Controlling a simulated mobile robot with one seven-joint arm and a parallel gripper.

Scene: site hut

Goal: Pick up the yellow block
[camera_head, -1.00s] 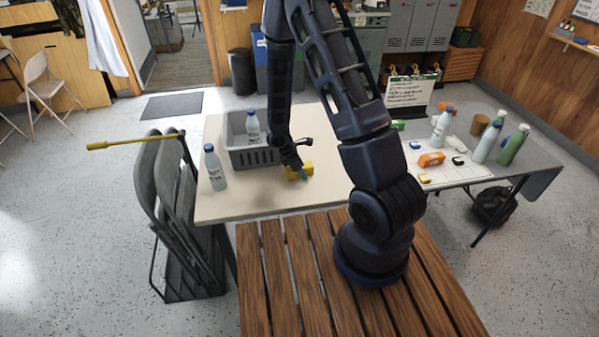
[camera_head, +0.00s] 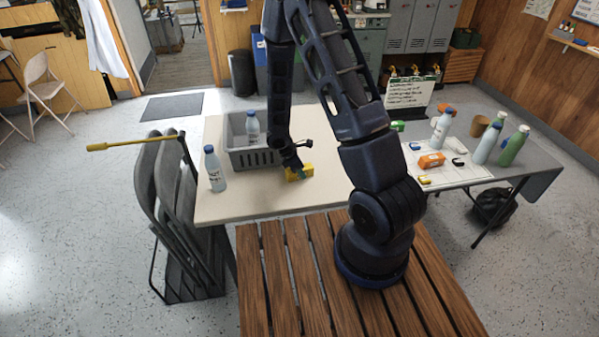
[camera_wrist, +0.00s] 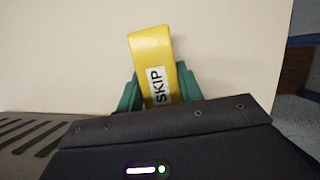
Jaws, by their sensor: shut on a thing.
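The yellow block (camera_head: 300,173) is at the tabletop near the middle of the cream table (camera_head: 240,206), right of the grey crate. In the wrist view the yellow block (camera_wrist: 151,56) carries a white label reading "SKIP" and tilts slightly. My gripper (camera_wrist: 160,92) has its green fingertips on both sides of the block, shut on it. In the head view my gripper (camera_head: 297,168) reaches down to the block, and its fingers partly hide it. I cannot tell whether the block touches the table.
A grey crate (camera_head: 252,158) holding a bottle (camera_head: 252,127) stands left of the block. Another bottle (camera_head: 214,169) stands at the table's left. A grey table (camera_head: 525,166) at right holds bottles and an orange block (camera_head: 431,160). The cream table's front is clear.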

